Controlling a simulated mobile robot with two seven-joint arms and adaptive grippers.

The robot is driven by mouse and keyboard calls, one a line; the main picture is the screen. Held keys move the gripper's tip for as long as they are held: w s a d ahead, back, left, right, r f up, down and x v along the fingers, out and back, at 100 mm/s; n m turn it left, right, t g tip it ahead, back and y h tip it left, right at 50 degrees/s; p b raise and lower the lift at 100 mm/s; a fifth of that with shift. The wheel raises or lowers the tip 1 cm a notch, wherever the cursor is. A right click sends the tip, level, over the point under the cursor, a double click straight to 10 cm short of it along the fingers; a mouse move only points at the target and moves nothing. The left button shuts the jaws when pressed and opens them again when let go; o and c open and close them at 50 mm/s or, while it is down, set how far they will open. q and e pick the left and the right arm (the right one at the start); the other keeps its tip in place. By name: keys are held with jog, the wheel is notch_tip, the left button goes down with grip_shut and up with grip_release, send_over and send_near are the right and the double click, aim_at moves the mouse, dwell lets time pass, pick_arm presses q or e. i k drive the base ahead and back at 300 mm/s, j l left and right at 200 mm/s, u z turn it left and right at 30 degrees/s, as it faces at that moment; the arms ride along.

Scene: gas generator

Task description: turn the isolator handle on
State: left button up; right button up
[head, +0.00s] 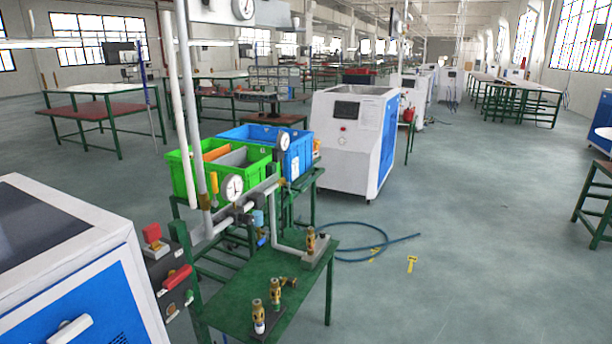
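A dark grey control panel (168,270) stands at the lower left, between the white and blue machine and the green table. On it a red handle (176,278) lies slanted, its right end higher; it looks like the isolator handle. A red block-shaped part (152,233) sits above it on the panel. Small knobs or buttons (170,311) show below the handle. I cannot read any on or off marking. Neither of my grippers is in this view.
A white and blue machine (105,270) fills the lower left beside the panel. A green table (255,292) carries brass fittings, with pipes and gauges (232,187) behind it. Green (180,178) and blue (298,155) crates stand further back. The floor to the right is mostly clear, with a hose (385,245).

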aim_at(175, 278)
jog(key=i+l+u, duration=0.15)
jog(key=u, duration=0.5)
jog(key=i+l+u, duration=0.15)
jog(key=l, duration=0.15)
jog(key=i+l+u, duration=0.2)
jog(key=l, duration=0.15)
jog(key=l+u, duration=0.15)
jog(key=l, duration=0.2)
jog(key=i, duration=0.05)
